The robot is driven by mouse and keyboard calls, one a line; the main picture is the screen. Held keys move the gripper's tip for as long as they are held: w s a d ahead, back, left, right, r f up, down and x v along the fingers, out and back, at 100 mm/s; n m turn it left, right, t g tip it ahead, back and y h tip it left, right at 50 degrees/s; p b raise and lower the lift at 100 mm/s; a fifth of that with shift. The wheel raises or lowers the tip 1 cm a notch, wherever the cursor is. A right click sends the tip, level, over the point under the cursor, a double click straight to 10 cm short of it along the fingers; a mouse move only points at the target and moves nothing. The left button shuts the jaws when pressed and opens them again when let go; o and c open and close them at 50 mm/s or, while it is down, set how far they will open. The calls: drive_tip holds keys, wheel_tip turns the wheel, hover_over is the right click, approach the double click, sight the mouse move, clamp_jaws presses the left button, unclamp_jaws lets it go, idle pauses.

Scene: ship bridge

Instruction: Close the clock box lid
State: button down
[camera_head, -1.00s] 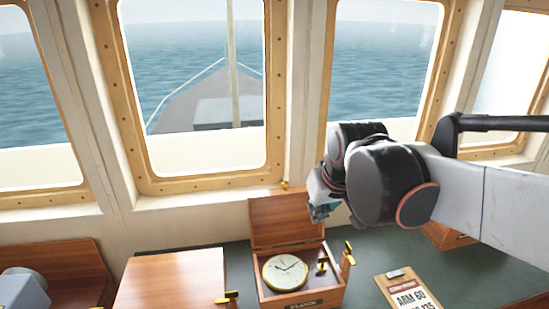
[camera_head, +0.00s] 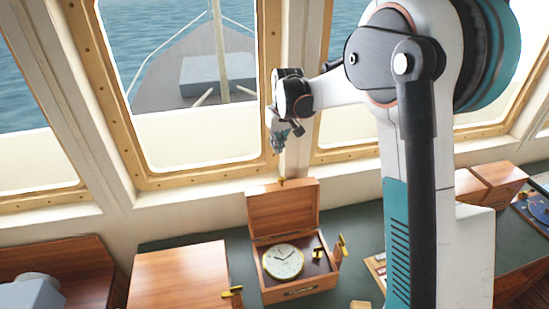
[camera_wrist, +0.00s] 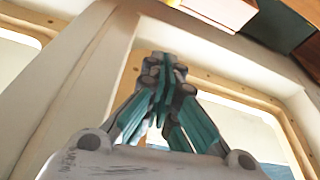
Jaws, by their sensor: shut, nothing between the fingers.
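The clock box (camera_head: 303,288) is a small wooden case on the green desk top, with a round cream-faced clock (camera_head: 283,262) inside. Its lid (camera_head: 284,211) stands open, raised at the back of the box, with a brass piece at its top edge. My gripper (camera_head: 279,147) is in the air above and behind the raised lid, by the window post, apart from the lid. In the wrist view my gripper (camera_wrist: 163,62) has its teal fingers together and empty. The clock box cannot be made out clearly in the wrist view.
A closed wooden box (camera_head: 180,280) stands to the left of the clock box. Brass fittings (camera_head: 340,246) stick up at the clock box's right side. Other wooden boxes (camera_head: 490,183) stand at the right. Window frames (camera_head: 265,90) rise close behind my gripper.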

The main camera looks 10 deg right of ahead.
wheel_tip(320, 180, down, 10)
drive_tip(key=s+p, duration=0.1)
drive_tip(key=p, duration=0.1)
drive_tip(key=shift+r, duration=0.2)
idle(0.4)
drive_tip(key=shift+s, duration=0.15)
